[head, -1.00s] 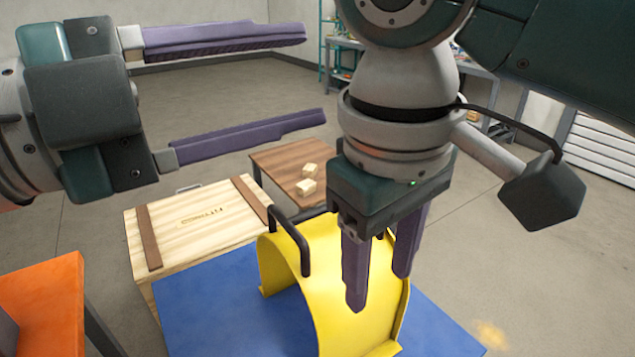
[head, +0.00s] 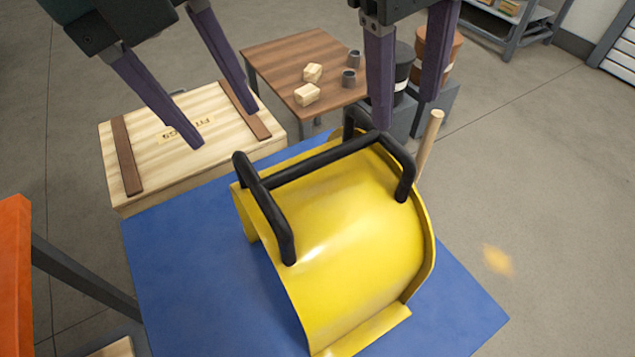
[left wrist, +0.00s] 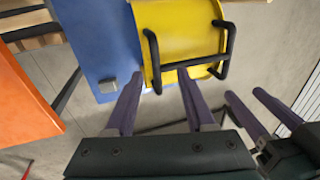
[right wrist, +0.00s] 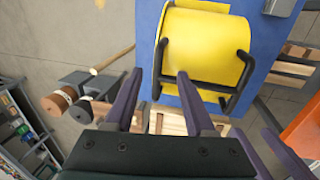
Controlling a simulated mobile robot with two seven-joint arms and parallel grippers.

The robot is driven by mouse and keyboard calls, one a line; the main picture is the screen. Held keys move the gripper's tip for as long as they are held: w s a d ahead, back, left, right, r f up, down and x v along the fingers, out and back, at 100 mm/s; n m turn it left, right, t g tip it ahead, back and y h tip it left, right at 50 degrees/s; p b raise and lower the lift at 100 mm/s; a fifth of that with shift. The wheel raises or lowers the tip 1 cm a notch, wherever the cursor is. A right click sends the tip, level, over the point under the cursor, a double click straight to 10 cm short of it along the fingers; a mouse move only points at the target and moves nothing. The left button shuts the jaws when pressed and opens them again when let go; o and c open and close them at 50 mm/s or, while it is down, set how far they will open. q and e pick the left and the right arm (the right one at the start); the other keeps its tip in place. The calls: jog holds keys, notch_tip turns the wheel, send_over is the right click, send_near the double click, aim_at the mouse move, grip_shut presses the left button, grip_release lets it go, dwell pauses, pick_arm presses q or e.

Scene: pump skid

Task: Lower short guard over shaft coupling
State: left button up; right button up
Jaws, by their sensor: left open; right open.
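The short guard (head: 350,240) is a yellow arched cover over the blue surface (head: 180,270). Black bar handles (head: 320,162) run along and across its top. It also shows in the left wrist view (left wrist: 180,30) and the right wrist view (right wrist: 205,45). My left gripper (head: 225,128) is open and empty, pointing down, in front of the wooden crate in the picture. My right gripper (head: 406,114) is open near the guard's far handle end; I cannot tell whether it touches. No shaft coupling is visible.
A wooden crate (head: 165,165) stands beyond the blue surface at left. A brown table (head: 290,60) with small blocks is behind. Dark and brown drums and a wooden rod (head: 430,140) stand behind the guard. An orange panel (head: 14,280) is at left. Floor at right is clear.

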aim_at(242, 161)
pick_arm(q)
jog(key=shift+y, duration=0.4)
jog(key=f, duration=0.3)
jog(key=w+f, duration=0.1)
jog(key=f, duration=0.2)
jog(key=d+f, duration=0.1)
jog(key=f, duration=0.2)
jog(key=shift+w+f, duration=0.3)
jog(key=shift+f, duration=0.1)
pick_arm(e)
jog(key=f, duration=0.3)
jog(key=w+d+f, duration=0.1)
jog(key=f, duration=0.6)
jog(key=shift+w+d, duration=0.15)
jog(key=shift+d, duration=0.25)
pick_arm(q)
grip_shut()
pick_arm(e)
jog(key=shift+r, duration=0.1)
grip_shut()
pick_arm(q)
jog(key=shift+r, duration=0.1)
